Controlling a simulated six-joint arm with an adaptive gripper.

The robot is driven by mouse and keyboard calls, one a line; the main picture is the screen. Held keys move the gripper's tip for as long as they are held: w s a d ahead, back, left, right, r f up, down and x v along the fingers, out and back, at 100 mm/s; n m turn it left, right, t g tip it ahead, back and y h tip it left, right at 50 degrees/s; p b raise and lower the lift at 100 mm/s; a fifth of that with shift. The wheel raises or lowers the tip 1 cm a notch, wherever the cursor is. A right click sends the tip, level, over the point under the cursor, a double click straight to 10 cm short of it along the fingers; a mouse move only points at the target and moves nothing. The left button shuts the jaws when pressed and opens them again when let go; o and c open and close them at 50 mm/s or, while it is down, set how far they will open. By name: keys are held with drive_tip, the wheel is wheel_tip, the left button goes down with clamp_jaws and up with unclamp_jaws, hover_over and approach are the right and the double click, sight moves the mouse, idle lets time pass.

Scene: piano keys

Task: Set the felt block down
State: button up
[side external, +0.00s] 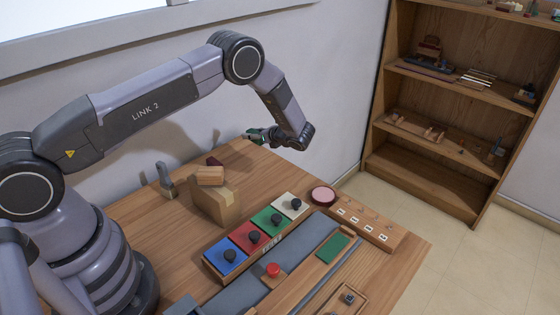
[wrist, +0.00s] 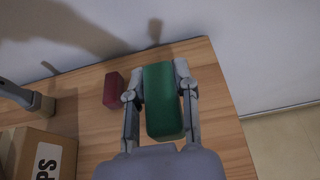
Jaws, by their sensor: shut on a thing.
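My gripper (wrist: 160,88) is shut on a green felt block (wrist: 164,112), with one finger along each long side. In the side external view, my gripper (side external: 264,137) and the green block (side external: 254,135) are at the table's far edge by the wall. Most of the block is hidden there behind my fingers. The wrist view shows wooden table top on both sides of the block. I cannot tell how high the block is above the table. A dark red block (wrist: 113,89) lies on the table left of my gripper, apart from it.
A row of coloured panels with black knobs (side external: 255,237) and a pink round pad (side external: 323,196) are nearer the front. The wall (wrist: 255,45) is close behind.

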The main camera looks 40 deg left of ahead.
drive_tip(key=s+d+r+m+t+h, duration=0.15)
drive_tip(key=d+m+t+h, duration=0.35)
drive_tip(key=d, duration=0.6)
drive_tip(key=s+d+r+m+t+h, duration=0.1)
drive_tip(key=d+r+m+t+h, duration=0.2)
drive_tip(key=d+m+t, duration=0.7)
drive_tip(key=s+d+m+g+h, duration=0.3)
drive_tip(key=s+d+m+h, duration=0.55)
drive_tip(key=s+d, duration=0.8)
drive_tip(key=w+d+f, duration=0.3)
drive_tip(key=w+d+f+h, duration=0.1)
drive_tip(key=w+d+f, duration=0.2)
drive_tip(key=w, duration=0.1)
drive_tip(key=w+d+f+n+h, duration=0.1)
drive_tip(key=w+d+f, duration=0.1)
drive_tip(key=w+d, duration=0.1)
drive_tip(key=shift+w+f+t, duration=0.3)
drive_tip(key=shift+w+f, duration=0.1)
drive_tip(key=shift+w, duration=0.3)
drive_tip(key=shift+w+d+f, duration=0.2)
drive_tip(key=shift+w+f, duration=0.15)
drive_tip(key=shift+f, duration=0.2)
drive_tip(key=shift+w+d+f, duration=0.15)
drive_tip(key=shift+f, duration=1.55)
drive_tip(key=shift+f, duration=0.2)
